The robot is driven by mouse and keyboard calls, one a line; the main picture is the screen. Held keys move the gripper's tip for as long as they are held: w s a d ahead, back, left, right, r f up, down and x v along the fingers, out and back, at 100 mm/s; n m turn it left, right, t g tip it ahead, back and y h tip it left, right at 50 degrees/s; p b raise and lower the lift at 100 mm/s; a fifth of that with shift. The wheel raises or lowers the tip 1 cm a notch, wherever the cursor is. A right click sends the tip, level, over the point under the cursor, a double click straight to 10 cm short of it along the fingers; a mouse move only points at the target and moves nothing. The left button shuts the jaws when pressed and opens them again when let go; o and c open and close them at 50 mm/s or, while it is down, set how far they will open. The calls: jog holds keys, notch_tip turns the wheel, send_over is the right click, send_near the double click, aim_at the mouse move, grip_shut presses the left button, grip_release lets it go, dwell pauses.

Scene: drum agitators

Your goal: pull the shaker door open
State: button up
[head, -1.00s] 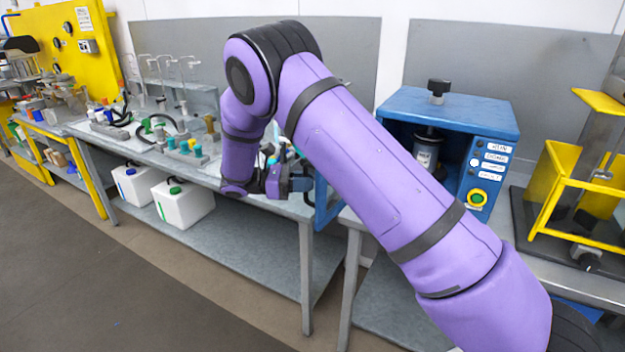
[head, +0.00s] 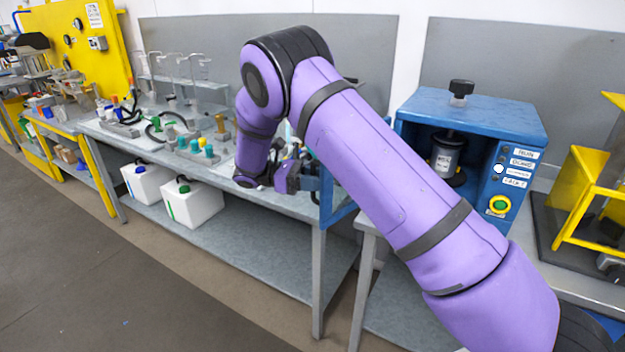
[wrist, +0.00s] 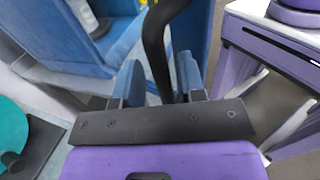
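My gripper (head: 303,183) is at the door's outer side. In the wrist view, the fingers of my gripper (wrist: 160,85) stand on both sides of a black curved handle (wrist: 157,45) and look closed on it. The contact itself is partly hidden by the gripper body.
A yellow-framed machine (head: 590,200) stands right of the shaker. The left bench holds bottles and glassware (head: 185,110). White jugs (head: 192,203) sit on its lower shelf. The floor (head: 150,290) in front is clear.

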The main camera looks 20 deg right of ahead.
jog(key=shift+a, duration=0.15)
jog(key=v, duration=1)
jog(key=shift+w+a, duration=0.2)
jog(key=shift+a, duration=0.05)
dwell(0.4)
